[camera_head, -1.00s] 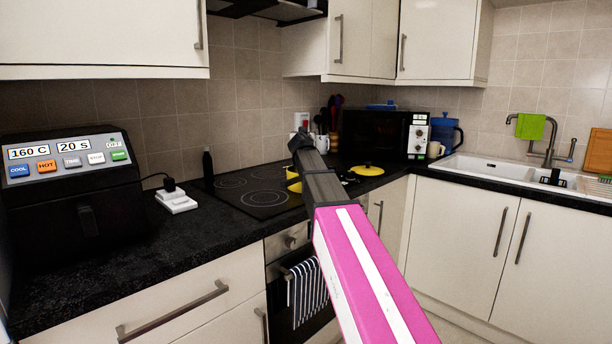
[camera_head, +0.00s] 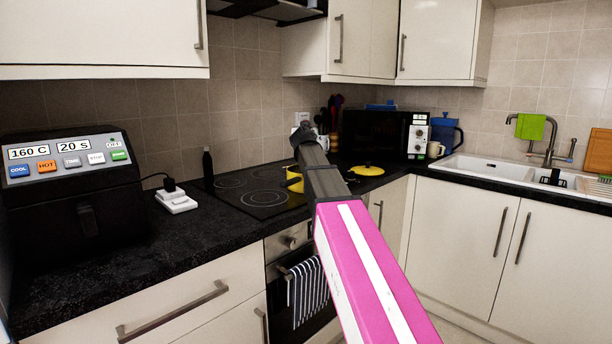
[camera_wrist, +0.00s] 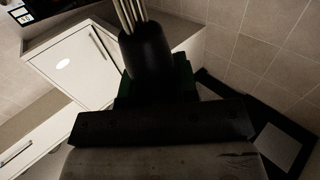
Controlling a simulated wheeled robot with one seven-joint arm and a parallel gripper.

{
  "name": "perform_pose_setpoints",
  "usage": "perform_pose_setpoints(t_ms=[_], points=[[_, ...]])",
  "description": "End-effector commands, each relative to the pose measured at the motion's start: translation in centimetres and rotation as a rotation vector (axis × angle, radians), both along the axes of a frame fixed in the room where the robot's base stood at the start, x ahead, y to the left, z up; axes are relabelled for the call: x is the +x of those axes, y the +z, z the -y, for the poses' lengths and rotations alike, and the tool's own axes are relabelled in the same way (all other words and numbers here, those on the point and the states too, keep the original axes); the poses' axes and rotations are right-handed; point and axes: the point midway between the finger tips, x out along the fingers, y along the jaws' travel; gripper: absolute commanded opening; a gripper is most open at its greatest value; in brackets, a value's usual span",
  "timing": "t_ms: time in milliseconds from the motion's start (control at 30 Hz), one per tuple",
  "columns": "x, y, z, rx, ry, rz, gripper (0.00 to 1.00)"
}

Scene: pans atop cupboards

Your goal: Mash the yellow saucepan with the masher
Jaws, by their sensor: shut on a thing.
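The yellow saucepan (camera_head: 293,181) is on the black hob, partly hidden behind my arm. My gripper (camera_head: 305,135) is at the far end of my pink arm, above and near the saucepan in the head view. In the wrist view my gripper (camera_wrist: 155,90), with green pads, is shut on the black handle of the masher (camera_wrist: 147,52). Thin metal rods run up from the handle and leave the top of the picture. The masher's head is out of sight. I cannot tell whether it touches the saucepan.
A yellow lidded pan (camera_head: 367,170) stands right of my arm. A utensil pot (camera_head: 333,142) and black microwave (camera_head: 375,135) are behind. A black bottle (camera_head: 208,165) stands left of the hob (camera_head: 262,197). A black appliance (camera_head: 70,190) is at far left.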

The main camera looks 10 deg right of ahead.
Motion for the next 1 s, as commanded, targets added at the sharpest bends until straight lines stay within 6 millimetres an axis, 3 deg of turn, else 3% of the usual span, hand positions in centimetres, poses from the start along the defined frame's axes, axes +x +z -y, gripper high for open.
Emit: perform_pose_setpoints(t_ms=[1000], points=[[0.1,6.8,0.0,0.001,0.0,0.0,0.0]])
